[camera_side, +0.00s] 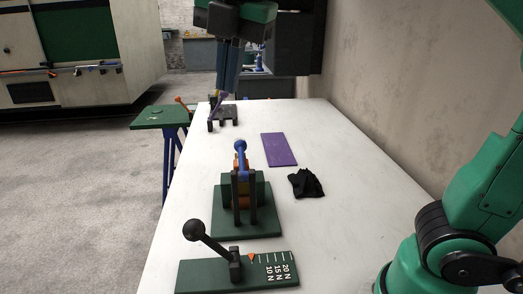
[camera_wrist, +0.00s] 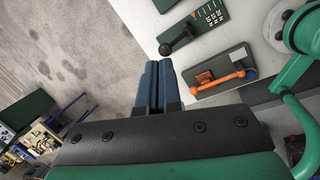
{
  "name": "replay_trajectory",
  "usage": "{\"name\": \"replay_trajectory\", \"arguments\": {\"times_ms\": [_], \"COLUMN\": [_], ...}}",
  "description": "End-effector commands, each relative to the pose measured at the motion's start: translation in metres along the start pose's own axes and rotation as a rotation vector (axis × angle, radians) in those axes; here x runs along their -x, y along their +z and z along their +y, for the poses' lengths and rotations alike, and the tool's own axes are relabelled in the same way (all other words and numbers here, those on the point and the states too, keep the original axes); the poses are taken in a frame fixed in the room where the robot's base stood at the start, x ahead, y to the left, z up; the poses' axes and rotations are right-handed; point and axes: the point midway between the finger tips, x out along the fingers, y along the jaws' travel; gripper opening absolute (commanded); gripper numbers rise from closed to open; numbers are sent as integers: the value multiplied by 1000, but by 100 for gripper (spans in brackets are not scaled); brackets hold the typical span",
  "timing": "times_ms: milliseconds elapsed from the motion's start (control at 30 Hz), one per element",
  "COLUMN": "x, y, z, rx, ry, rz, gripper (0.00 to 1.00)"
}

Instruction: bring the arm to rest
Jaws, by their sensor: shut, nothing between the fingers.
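My gripper (camera_side: 228,91) hangs in the side view above the far end of the white table (camera_side: 325,125), with its blue fingers pointing down. In the wrist view its fingers (camera_wrist: 159,64) lie side by side, closed, with nothing between them. The fingers overlap the far lever device (camera_side: 225,115) in the side view; I cannot tell the exact gap. No held object is seen.
A green lever device with a blue knob (camera_side: 240,147) and a force-scale lever (camera_side: 262,269) stand near the front. A purple plate (camera_side: 279,150) and black gloves (camera_side: 306,184) lie right. A wall (camera_side: 405,75) borders the table. An orange-handled device (camera_wrist: 222,81) shows in the wrist view.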

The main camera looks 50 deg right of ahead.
Motion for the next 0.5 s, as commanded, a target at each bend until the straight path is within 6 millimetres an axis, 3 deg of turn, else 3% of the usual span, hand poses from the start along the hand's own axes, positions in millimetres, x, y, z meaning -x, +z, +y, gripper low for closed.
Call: {"name": "replay_trajectory", "arguments": {"times_ms": [167,333,500], "x": [-15,-73,-136], "y": [6,19,29], "z": [0,-13,-43], "rx": [-195,-777,-1392], "ry": [34,136,237], "rz": [7,53,151], "gripper": [0,0,0]}}
